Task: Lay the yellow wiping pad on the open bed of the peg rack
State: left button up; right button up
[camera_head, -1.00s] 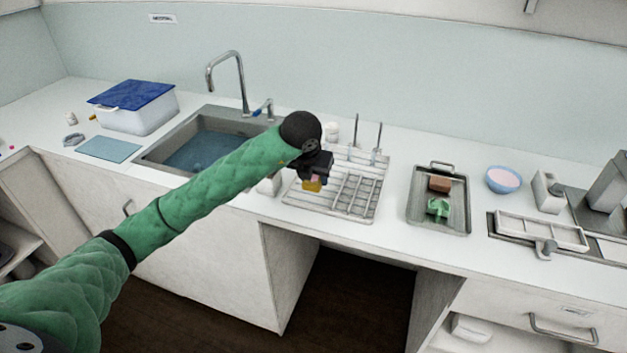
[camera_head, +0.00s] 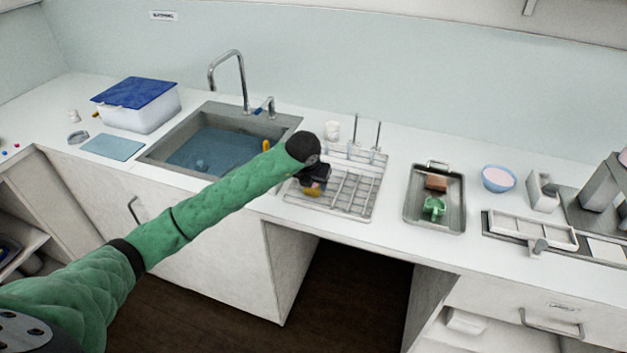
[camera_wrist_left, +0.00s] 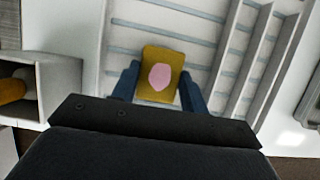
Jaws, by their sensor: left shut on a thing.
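The yellow wiping pad (camera_head: 312,191) shows just under my left gripper (camera_head: 314,180) in the head view, partly hidden by it. In the left wrist view the pad (camera_wrist_left: 160,74) is yellow with a pink patch and sits between the two blue fingers of my left gripper (camera_wrist_left: 159,88), which is shut on it. The peg rack (camera_head: 358,190) is a pale wire rack on the counter. The pad is over the rack's open left bed, with its bars (camera_wrist_left: 205,52) behind it. I cannot tell whether it touches them. My right gripper is not in view.
A sink (camera_head: 160,156) with a tap lies left of the rack. A metal tray (camera_head: 448,214) with a brown block and a green item stands to its right. Upright pegs (camera_head: 377,136) rise at the rack's back. A light box (camera_wrist_left: 62,88) is beside the rack.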

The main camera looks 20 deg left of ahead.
pick_arm(q)
jog(key=shift+f, duration=0.15)
jog(key=o, duration=1)
jog(key=shift+c, duration=0.2)
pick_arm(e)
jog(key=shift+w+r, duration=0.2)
pick_arm(q)
jog(key=shift+s+r, duration=0.1)
jog(key=shift+r, duration=0.3)
jog(key=b+v, duration=0.4)
jog(key=v, duration=0.7)
jog(key=shift+r, duration=0.15)
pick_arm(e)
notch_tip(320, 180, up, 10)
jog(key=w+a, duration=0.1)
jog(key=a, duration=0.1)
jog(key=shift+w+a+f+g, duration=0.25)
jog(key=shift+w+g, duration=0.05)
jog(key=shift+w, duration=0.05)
pick_arm(q)
jog(key=shift+s+d, duration=0.1)
jog(key=shift+s, duration=0.05)
